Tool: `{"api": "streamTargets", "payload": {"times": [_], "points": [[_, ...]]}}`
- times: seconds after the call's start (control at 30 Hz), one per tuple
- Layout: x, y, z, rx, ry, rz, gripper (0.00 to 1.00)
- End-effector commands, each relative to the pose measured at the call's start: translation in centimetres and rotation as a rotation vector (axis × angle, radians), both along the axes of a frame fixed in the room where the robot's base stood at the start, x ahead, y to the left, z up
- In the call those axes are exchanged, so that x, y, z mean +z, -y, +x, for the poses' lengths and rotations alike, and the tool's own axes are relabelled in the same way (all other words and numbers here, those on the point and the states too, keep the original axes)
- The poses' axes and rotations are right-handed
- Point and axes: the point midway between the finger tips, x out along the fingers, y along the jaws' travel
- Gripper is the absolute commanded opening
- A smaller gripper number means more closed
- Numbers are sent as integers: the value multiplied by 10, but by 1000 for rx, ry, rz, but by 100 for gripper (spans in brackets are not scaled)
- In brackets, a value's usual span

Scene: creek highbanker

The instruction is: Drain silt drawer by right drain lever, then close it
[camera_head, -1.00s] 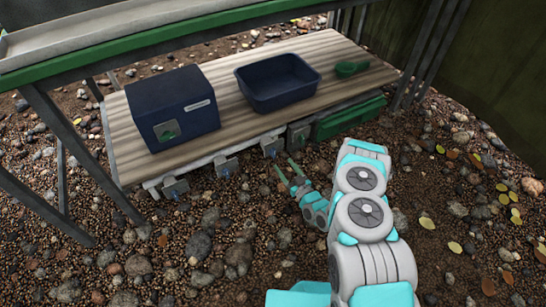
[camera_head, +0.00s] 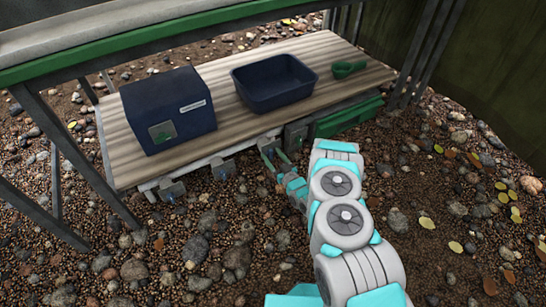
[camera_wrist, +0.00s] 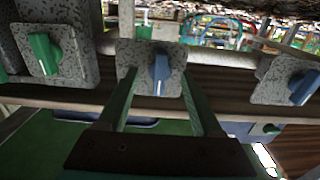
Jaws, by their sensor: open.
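Several grey plates with small levers line the front edge under the wooden shelf. My gripper (camera_head: 276,156) is open at one of them, and its green fingers also show in the wrist view (camera_wrist: 158,78). They stand either side of a blue lever (camera_wrist: 160,73) on the middle plate; contact cannot be told. A green lever (camera_wrist: 45,53) is on the plate at left of the wrist view, another blue lever (camera_wrist: 303,87) at right. A green drawer-like box (camera_head: 345,117) is at the right end under the shelf; how far out it sits is unclear.
On the wooden shelf (camera_head: 222,88) stand a dark blue box (camera_head: 185,105), an empty blue tub (camera_head: 272,102) and a green scoop (camera_head: 347,68). Dark metal legs (camera_head: 75,155) frame the stand at left and right. Stony ground lies open in front.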

Motion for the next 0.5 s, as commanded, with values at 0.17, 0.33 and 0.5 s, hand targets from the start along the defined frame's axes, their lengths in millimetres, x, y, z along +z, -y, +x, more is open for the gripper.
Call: {"api": "streamTargets", "payload": {"times": [0.17,0.33,0.5], "points": [[0,0,0,0,-1,-1,57],[0,0,0,0,-1,-1,38],[0,0,0,0,-1,-1,19]]}}
